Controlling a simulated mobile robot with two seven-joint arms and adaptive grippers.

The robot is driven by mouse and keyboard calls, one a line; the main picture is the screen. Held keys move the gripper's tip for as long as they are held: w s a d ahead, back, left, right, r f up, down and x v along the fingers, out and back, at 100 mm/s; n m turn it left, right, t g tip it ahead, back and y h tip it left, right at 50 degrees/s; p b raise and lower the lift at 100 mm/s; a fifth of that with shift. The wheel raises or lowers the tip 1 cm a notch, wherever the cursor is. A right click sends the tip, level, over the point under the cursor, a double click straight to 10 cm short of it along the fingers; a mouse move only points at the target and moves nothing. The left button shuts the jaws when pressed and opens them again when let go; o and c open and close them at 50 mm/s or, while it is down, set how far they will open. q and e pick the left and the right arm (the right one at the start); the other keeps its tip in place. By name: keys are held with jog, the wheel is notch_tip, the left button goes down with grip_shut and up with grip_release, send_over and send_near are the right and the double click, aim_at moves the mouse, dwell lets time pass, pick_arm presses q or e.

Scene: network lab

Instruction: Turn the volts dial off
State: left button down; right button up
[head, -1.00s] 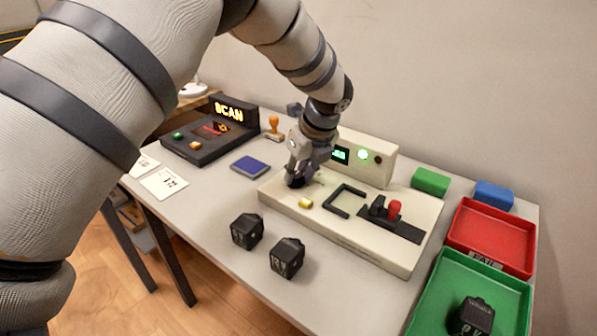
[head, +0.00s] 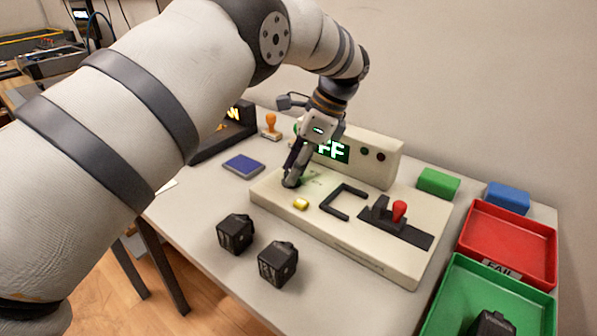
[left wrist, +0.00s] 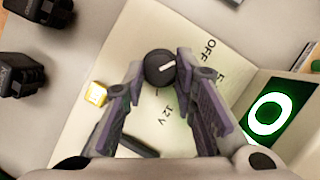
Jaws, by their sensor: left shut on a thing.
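The volts dial (left wrist: 160,68) is a round black knob with a white pointer line, on a cream test panel (head: 385,255). In the left wrist view the pointer aims right, toward the printed OFF side and away from the 12 V mark. My left gripper (left wrist: 160,66) has a finger on each side of the dial and is shut on it. The panel's display (head: 332,151) shows large green letters FF, the rest hidden by my gripper; the left wrist view shows a green O. My right gripper is not in view.
A yellow button (head: 300,204), a black bracket (head: 342,202) and a red-knobbed lever (head: 399,210) sit on the panel. Two black blocks (head: 277,263) stand in front. Red (head: 510,222) and green (head: 456,283) trays lie right. A blue pad (head: 243,165) lies left.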

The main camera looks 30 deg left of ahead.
pick_arm(q)
jog(key=shift+a+f+n+g+h+b, duration=0.15)
jog(key=shift+n+g+h+b, duration=0.25)
jog(key=shift+n, duration=0.7)
jog(key=c, duration=1.3)
grip_release()
jog(key=shift+w, duration=0.1)
notch_tip(320, 180, up, 10)
